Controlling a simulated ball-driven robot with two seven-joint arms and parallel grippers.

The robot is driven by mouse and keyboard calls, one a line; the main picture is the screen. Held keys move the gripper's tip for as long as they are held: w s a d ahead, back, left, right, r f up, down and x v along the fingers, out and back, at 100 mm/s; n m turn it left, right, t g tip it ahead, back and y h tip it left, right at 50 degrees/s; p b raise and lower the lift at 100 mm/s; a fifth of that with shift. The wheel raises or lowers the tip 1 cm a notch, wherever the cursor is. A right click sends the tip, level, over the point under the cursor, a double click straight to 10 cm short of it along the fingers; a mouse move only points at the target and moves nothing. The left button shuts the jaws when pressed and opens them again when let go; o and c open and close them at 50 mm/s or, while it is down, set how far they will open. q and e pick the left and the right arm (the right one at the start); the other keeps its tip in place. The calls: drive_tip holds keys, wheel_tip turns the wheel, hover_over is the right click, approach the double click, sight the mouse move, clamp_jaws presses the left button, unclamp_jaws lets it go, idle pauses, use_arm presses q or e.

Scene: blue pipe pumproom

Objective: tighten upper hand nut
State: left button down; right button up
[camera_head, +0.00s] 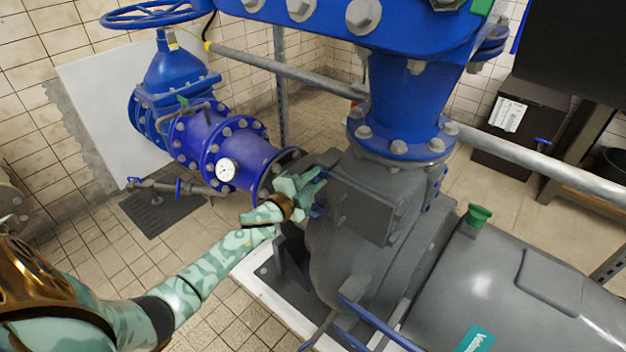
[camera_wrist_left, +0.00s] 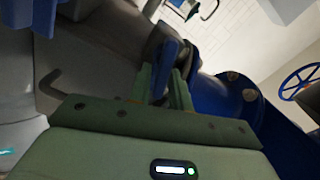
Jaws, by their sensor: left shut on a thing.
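My left gripper (camera_head: 312,184) reaches in from the lower left to the near side of the grey pump housing (camera_head: 362,207). Its fingers are shut on a blue part that I take to be the upper hand nut. A bit of this blue nut (camera_head: 319,210) shows beside the fingers in the head view. In the left wrist view, the blue nut (camera_wrist_left: 168,55) stands up at the tips of the green fingers (camera_wrist_left: 165,82). The fingers hide much of it, so its seating cannot be told. My right gripper is not in view.
A blue pipe with a pressure gauge (camera_head: 227,170) runs left to a blue valve with a handwheel (camera_head: 150,14). A large blue flanged pipe (camera_head: 408,95) stands above the pump. A grey motor (camera_head: 520,280) fills the lower right.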

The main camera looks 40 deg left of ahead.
use_arm(q)
drive_tip(key=shift+f+m+b, duration=0.25)
drive_tip(key=shift+m+b, duration=0.05)
drive_tip(key=shift+m, duration=0.7)
drive_tip(key=shift+f+m+b, duration=0.2)
drive_tip(key=shift+m+b, duration=0.05)
drive_tip(key=shift+m, duration=0.75)
drive_tip(key=c, duration=1.5)
unclamp_jaws()
drive_tip(key=shift+s+r, duration=0.1)
drive_tip(key=shift+s, duration=0.15)
drive_tip(key=s+p, duration=0.1)
drive_tip(key=s, duration=0.4)
drive_tip(key=s+p, duration=0.1)
drive_tip(key=s, duration=0.4)
drive_tip(key=s+a+p, duration=0.1)
drive_tip(key=s, duration=0.5)
drive_tip(key=shift+a, duration=0.1)
